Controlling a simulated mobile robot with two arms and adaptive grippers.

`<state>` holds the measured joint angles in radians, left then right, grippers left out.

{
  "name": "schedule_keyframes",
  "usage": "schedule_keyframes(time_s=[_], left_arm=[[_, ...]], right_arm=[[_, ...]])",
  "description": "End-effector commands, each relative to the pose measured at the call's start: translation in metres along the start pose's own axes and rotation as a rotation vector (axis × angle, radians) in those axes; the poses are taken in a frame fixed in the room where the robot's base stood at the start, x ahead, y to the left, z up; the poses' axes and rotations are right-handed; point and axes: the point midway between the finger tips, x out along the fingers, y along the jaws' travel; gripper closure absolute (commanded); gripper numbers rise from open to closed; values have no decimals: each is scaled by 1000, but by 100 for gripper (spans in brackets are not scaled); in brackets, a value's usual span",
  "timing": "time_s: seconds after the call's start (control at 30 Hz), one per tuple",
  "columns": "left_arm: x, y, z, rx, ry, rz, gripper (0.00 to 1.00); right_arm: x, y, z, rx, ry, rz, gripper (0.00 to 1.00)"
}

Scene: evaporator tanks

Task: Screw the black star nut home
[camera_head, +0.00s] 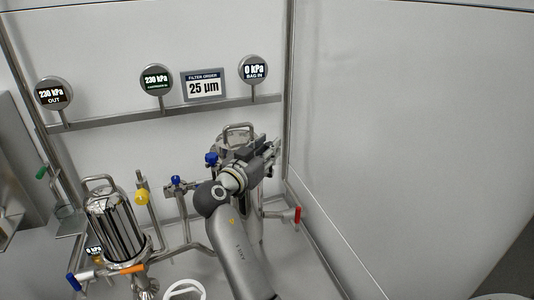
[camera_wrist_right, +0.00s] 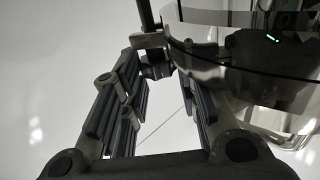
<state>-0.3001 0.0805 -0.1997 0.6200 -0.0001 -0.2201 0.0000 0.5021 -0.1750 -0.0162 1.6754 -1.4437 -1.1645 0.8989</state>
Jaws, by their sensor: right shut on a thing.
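My right gripper (camera_head: 270,152) is at the right-hand filter housing (camera_head: 238,130), whose top handle rises behind it. In the right wrist view its two dark fingers (camera_wrist_right: 158,75) close on the black star nut (camera_wrist_right: 156,66), a small dark knob by the housing's rim. A dark upright rod (camera_wrist_right: 147,15) and a steel lug stand just above the nut. The fingers hide part of the nut, and how far it is screwed down cannot be told. In the head view the nut is hidden by the gripper. My left gripper is not in view.
A clear filter housing (camera_head: 112,222) stands at the left. Valves with yellow (camera_head: 142,196), blue (camera_head: 178,181) and red (camera_head: 298,214) handles sit on the piping. Gauges and a "25 µm" sign (camera_head: 204,86) are on the rail behind. A plain wall bounds the right side.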

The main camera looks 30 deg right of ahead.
Motion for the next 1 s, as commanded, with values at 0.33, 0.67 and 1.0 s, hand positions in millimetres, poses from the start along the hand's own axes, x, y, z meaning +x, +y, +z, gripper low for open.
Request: schedule_keyframes(time_s=[0.33, 0.67, 1.0], left_arm=[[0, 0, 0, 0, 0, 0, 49], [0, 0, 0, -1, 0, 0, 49], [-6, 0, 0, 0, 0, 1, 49]], right_arm=[[0, 0, 0, 1, 0, 1, 95], [0, -1, 0, 1, 0, -1, 49], [0, -1, -1, -2, -1, -16, 49]])
